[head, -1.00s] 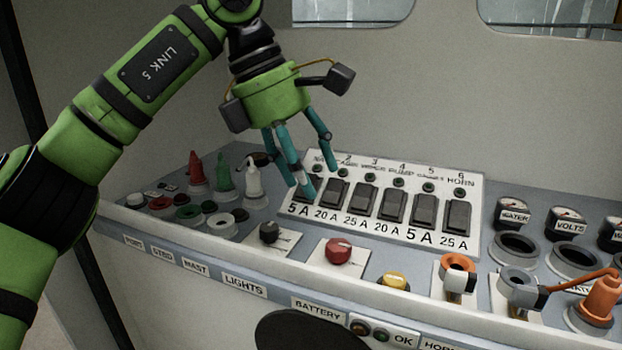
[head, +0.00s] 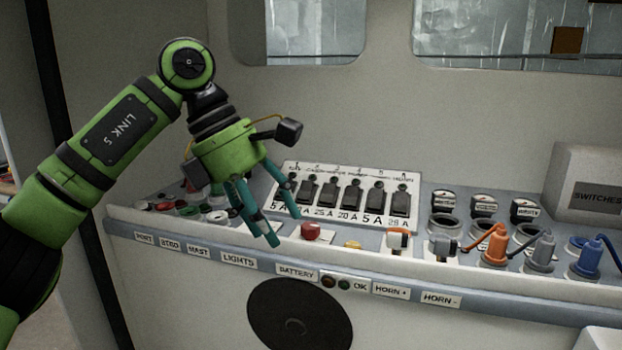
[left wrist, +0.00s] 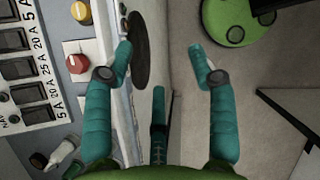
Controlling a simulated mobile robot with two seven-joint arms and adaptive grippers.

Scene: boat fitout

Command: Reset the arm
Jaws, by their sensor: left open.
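My left gripper (head: 270,228) has a green body and teal fingers. Its fingers are spread, with nothing between them, and point down in front of the left end of the breaker panel. The left wrist view shows the open fingers (left wrist: 163,68) over the console's front edge, with the floor to the right. The white breaker panel (head: 347,215) has a row of black switches. A red knob (head: 311,230) sits just right of the fingers and also shows in the left wrist view (left wrist: 76,63), apart from them. My right gripper is in neither view.
The console front (head: 200,290) carries a label strip and a black round disc (head: 300,314). Orange (head: 495,247), grey and blue plugs with cables stand on the right. Gauges (head: 484,206) stand behind them. Coloured caps lie at the left, partly behind my gripper.

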